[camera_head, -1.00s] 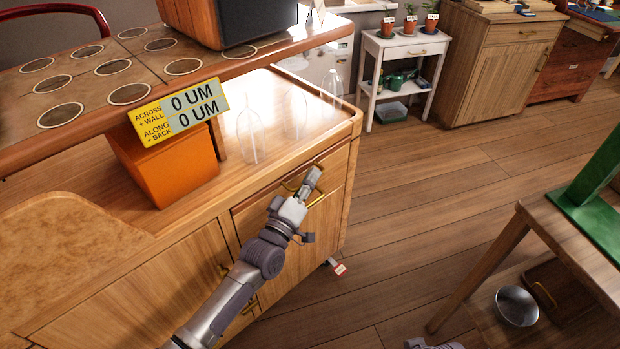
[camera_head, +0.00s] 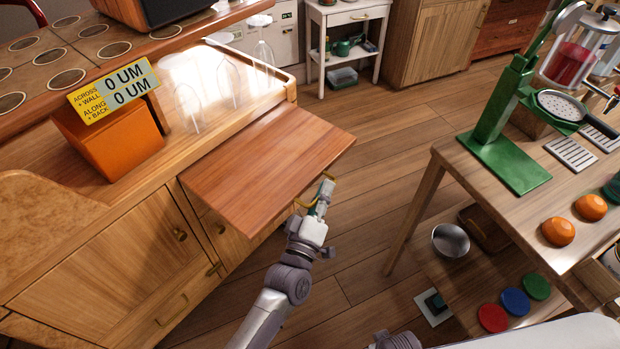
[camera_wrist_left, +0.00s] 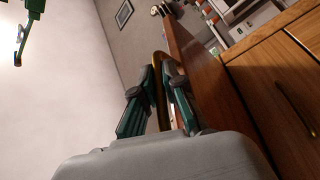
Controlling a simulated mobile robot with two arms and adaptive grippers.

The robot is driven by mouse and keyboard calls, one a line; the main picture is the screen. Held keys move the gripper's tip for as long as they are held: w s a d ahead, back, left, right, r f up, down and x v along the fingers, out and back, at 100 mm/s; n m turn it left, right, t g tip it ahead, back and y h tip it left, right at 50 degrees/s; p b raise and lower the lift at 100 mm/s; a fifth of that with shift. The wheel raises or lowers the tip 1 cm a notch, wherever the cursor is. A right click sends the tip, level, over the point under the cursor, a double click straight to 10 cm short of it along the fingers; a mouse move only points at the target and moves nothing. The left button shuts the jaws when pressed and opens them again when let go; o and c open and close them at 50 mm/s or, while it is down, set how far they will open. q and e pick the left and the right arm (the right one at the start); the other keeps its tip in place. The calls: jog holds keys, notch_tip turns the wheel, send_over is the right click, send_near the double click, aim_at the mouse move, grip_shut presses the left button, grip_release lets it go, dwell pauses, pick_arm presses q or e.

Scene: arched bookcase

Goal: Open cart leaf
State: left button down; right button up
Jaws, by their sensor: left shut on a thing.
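The cart leaf (camera_head: 265,165) is a reddish-brown wooden panel. It stands out level from the right part of the cart's front, just below the counter top. A brass handle (camera_head: 314,190) is on its outer edge. My left gripper (camera_head: 326,190) is shut on this handle. In the left wrist view the fingers (camera_wrist_left: 160,95) close around the brass bar (camera_wrist_left: 158,75), with the leaf (camera_wrist_left: 195,75) seen edge-on beside them. Of my right arm, only a grey part shows at the bottom edge in the head view; its fingers are not visible.
Glass domes (camera_head: 226,84) and an orange box (camera_head: 110,135) with a yellow sign stand on the cart (camera_head: 110,245). At right is a table (camera_head: 470,165) with a green press (camera_head: 500,120), oranges and a metal bowl (camera_head: 450,240) beneath. Wooden floor lies open between cart and table.

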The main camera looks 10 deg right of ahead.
pick_arm(q)
jog(key=shift+s+d+f, duration=0.1)
jog(key=shift+s+d, duration=0.35)
jog(key=shift+s, duration=0.1)
pick_arm(e)
jog(key=shift+s+f, duration=0.3)
jog(key=shift+f, duration=0.05)
pick_arm(q)
jog(key=c, duration=1.2)
grip_release()
jog(key=shift+c, duration=0.2)
jog(key=v, duration=1.2)
